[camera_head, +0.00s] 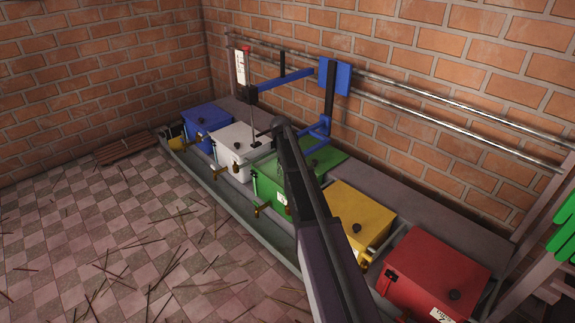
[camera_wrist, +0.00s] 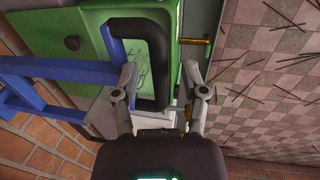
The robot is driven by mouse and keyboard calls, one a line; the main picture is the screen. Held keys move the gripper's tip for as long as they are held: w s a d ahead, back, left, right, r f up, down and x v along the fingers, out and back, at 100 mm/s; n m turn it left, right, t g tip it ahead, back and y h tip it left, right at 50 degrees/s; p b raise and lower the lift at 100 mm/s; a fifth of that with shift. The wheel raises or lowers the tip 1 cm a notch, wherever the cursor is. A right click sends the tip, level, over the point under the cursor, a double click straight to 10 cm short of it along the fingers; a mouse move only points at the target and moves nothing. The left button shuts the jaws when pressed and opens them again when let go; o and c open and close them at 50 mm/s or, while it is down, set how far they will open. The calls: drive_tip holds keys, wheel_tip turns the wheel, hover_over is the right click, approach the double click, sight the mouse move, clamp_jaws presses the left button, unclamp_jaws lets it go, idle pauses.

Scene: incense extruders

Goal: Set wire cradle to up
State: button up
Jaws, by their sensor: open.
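A blue frame with a black loop-shaped handle, which may be the wire cradle, hangs over the green box. In the head view its blue lower part (camera_head: 318,134) shows beside my arm, below a black post and a blue wall bracket (camera_head: 335,76). In the wrist view the black handle (camera_wrist: 152,104) lies between my two fingers. My gripper (camera_wrist: 158,72) is open around it, with the fingers apart; firm contact cannot be told. The green box (camera_head: 322,158) is below; my arm hides part of it.
Blue (camera_head: 205,117), white (camera_head: 236,138), yellow (camera_head: 352,213) and red (camera_head: 440,268) boxes stand in a row along the brick wall. A blue bar (camera_head: 285,80) reaches left to a pole with a label. Metal rails (camera_head: 440,110) run along the wall. Thin sticks litter the tiled floor (camera_head: 100,215).

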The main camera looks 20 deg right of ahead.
clamp_jaws()
drive_tip(key=shift+r, duration=0.1)
wheel_tip(320, 180, up, 12)
drive_tip(key=p, duration=1.1)
drive_tip(key=shift+f+p, duration=0.2)
drive_tip(key=shift+p, duration=0.15)
unclamp_jaws()
